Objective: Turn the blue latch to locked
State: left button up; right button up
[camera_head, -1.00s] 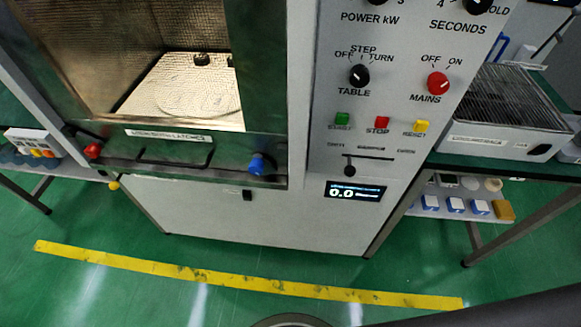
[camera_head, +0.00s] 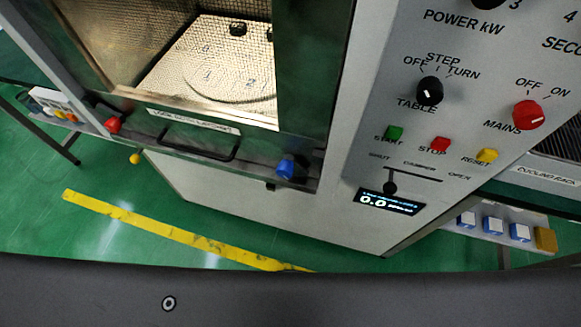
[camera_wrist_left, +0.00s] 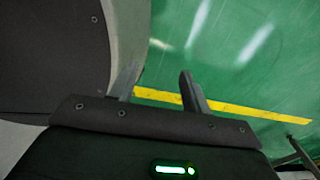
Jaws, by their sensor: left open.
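The blue latch (camera_head: 286,168) is a small knob at the lower right of the microwave door frame in the head view. A red latch (camera_head: 113,124) sits at the lower left of the same door, with a dark handle (camera_head: 196,149) between them and a label (camera_head: 193,120) above. The latch does not show in the left wrist view. There my left gripper (camera_wrist_left: 158,85) is open and empty, pointing over the green floor. Neither gripper's fingers show in the head view.
The control panel has a TABLE knob (camera_head: 430,91), a red MAINS knob (camera_head: 527,115), coloured buttons and a small display (camera_head: 390,202). My dark arm link spans the bottom of the head view. A yellow strip (camera_head: 150,225) marks the open green floor in front.

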aim_at(289, 166)
jog(key=u, duration=2.2)
jog(key=k, duration=1.65)
jog(key=z, duration=2.15)
